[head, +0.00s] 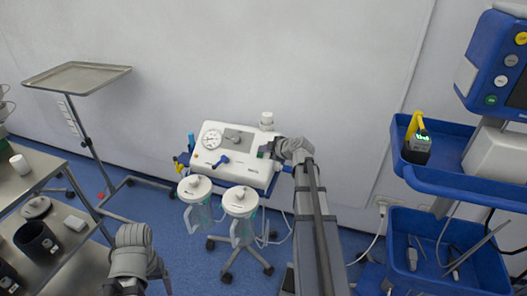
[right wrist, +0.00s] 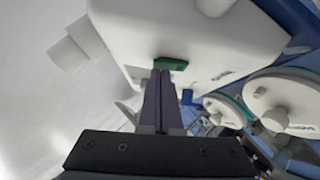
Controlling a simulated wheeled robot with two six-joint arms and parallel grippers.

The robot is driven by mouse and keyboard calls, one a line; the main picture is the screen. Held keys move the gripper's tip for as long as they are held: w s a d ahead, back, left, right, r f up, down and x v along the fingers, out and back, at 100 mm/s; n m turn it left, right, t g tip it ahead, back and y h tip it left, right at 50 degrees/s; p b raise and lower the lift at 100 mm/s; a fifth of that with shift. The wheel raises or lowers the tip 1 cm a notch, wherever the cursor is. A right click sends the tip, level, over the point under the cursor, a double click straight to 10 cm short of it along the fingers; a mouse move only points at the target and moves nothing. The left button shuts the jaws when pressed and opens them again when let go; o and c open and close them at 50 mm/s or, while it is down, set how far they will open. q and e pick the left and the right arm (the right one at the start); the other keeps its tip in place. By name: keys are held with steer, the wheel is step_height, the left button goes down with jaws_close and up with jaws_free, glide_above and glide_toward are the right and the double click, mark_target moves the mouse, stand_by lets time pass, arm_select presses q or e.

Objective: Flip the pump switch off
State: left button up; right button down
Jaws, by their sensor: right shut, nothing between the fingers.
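The white pump unit (head: 235,170), with a round gauge and a blue knob, stands on a wheeled stand near the wall. Its green switch (right wrist: 171,64) shows on the white housing in the right wrist view. My right gripper (head: 268,149) is at the right part of the pump's front in the head view, its fingers small and dark there. In the right wrist view the two fingers (right wrist: 161,76) are pressed together and empty, with their tips right by the switch. I cannot tell whether they touch it or which way the switch is set. My left gripper's fingers do not show.
Two lidded suction jars (head: 240,202) hang in front of the pump. A steel tray stand (head: 78,77) is at the back left, and a metal cart (head: 75,265) at the left. Blue trays (head: 445,186) stand at the right. A cable runs on the floor.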

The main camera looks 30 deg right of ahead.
steer(key=shift+w+d+f, duration=0.25)
steer(key=shift+s+r, duration=0.1)
steer(key=shift+r, duration=0.05)
steer(key=shift+a, duration=0.1)
steer(key=shift+s+a+f+b, duration=0.4)
steer(key=shift+s+a+b, duration=0.05)
steer(key=shift+a, duration=0.05)
stand_by(0.4)
